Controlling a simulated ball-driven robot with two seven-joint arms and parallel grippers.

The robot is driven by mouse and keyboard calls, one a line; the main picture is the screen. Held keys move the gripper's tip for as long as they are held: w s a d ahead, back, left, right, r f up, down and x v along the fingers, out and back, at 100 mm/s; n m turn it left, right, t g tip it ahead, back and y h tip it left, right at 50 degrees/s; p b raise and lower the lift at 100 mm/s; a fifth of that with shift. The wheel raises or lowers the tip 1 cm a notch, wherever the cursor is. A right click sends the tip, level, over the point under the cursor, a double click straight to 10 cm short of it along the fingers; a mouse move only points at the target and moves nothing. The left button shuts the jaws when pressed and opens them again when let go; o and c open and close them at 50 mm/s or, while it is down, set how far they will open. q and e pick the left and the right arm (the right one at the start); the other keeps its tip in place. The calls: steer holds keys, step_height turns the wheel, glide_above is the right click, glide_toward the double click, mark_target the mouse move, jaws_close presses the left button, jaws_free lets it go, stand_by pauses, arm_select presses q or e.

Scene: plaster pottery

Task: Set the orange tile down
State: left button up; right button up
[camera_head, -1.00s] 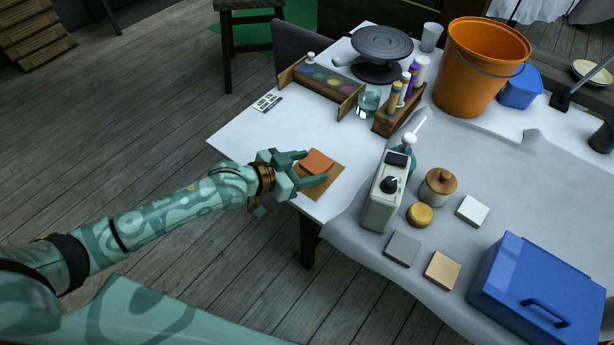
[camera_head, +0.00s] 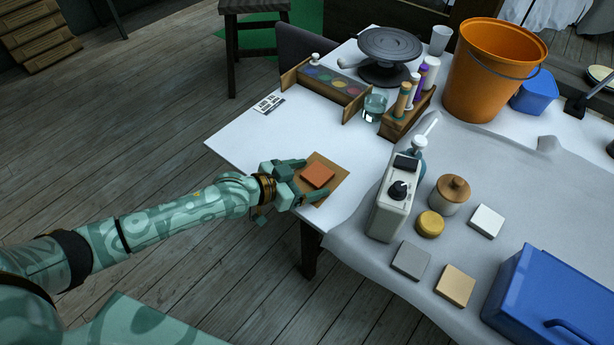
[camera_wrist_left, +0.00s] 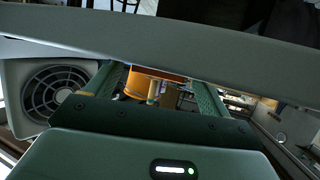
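The orange tile (camera_head: 317,175) lies flat on a thin brown board (camera_head: 340,173) near the left front edge of the white table. My left gripper (camera_head: 316,178) is open, with one finger beyond the tile and one on its near side. The fingers look clear of the tile's edges. In the left wrist view the two fingers (camera_wrist_left: 157,90) stand wide apart; the tile cannot be made out there. My right gripper is not in view.
A paint box (camera_head: 325,92) and a white label card (camera_head: 268,104) lie behind the board. A grey-white device (camera_head: 392,205) stands to the right, near grey (camera_head: 411,260), tan (camera_head: 455,286) and white (camera_head: 487,221) tiles. White tabletop (camera_head: 250,140) left of the board is clear.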

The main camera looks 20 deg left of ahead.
arm_select(q)
steer(key=shift+r, duration=0.1)
steer(key=shift+r, duration=0.2)
steer(key=p+v, duration=0.4)
steer(key=v, duration=0.8)
steer(key=shift+f, duration=0.15)
